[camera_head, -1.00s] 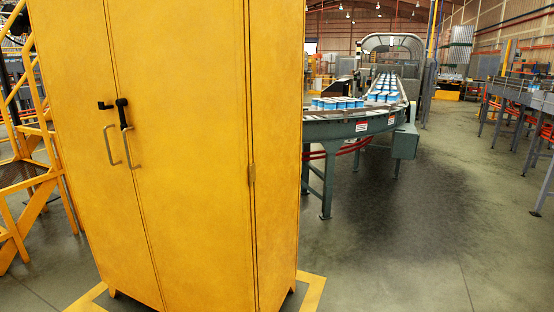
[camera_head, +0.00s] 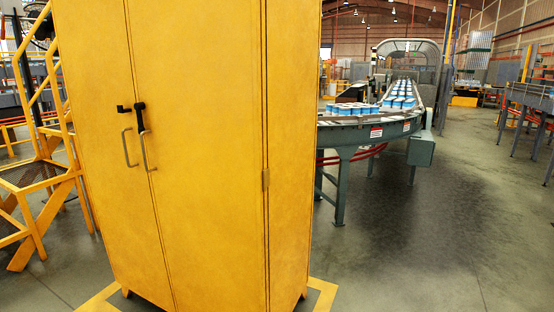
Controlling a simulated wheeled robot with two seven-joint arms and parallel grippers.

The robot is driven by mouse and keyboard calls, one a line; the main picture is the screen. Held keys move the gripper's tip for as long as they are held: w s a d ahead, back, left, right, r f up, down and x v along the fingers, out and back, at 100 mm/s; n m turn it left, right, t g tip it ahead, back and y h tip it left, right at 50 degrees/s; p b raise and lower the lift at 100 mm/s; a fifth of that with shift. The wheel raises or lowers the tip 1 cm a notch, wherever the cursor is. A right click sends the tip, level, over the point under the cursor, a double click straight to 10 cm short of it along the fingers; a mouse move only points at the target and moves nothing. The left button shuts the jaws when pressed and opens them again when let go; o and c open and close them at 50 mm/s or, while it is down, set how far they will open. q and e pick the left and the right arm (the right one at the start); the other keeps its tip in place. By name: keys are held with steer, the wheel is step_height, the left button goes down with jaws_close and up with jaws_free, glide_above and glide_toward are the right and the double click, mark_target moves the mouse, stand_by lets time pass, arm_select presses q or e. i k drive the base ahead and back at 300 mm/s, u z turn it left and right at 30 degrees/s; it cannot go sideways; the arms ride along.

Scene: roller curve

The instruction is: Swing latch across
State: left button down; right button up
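A tall yellow cabinet (camera_head: 215,150) with two front doors stands close ahead, left of the middle. A black latch (camera_head: 139,112) sits high at the seam between the doors. Its longer arm hangs down on the right door, and a small black hook piece (camera_head: 123,109) shows on the left door. Below it are two metal pull handles, one on the left door (camera_head: 130,148) and one on the right door (camera_head: 147,151). Both doors look shut. Neither of my grippers is in view.
A curved roller conveyor (camera_head: 365,128) with blue-and-white packs (camera_head: 352,109) stands behind the cabinet to the right. Yellow steps (camera_head: 45,175) stand left of the cabinet. Yellow floor marking (camera_head: 325,295) runs around its base. Grey floor (camera_head: 430,235) is open at the right.

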mark_target(140, 106)
steer(key=z, duration=0.55)
steer(key=k, duration=0.25)
steer(key=u, duration=1.35)
steer(key=i, duration=0.95)
steer(key=z, duration=0.1)
